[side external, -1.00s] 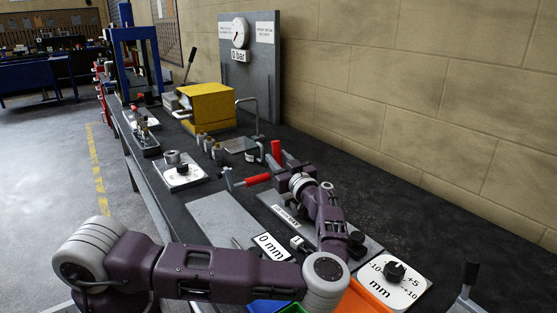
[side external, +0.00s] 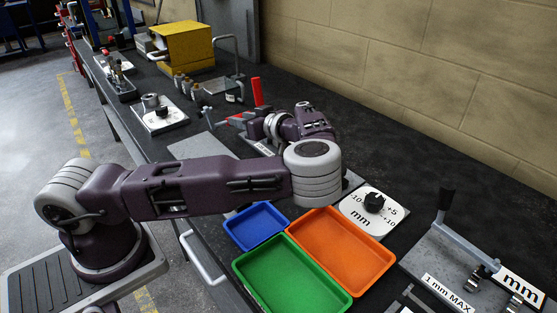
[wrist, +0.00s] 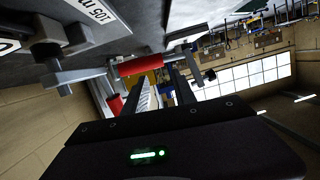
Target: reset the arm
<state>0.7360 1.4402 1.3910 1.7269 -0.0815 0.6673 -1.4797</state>
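My gripper (wrist: 163,82) shows in the wrist view as two dark fingers standing apart, with a gap between them. A red cylindrical handle (wrist: 138,66) lies by the fingertips; I cannot tell whether it touches them. In the side external view my purple and grey arm stretches across the bench edge, its wrist low over the bench. There the gripper (side external: 237,119) points left, close to a red handle, and its fingers are partly hidden. An upright red handle (side external: 257,91) stands just behind it.
Blue (side external: 257,226), green (side external: 291,274) and orange (side external: 341,249) trays sit in front of the arm. A dial plate (side external: 373,214) and a lever fixture (side external: 447,250) stand right of it. A yellow box (side external: 187,45) is farther back. The bench beside the wall is mostly clear.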

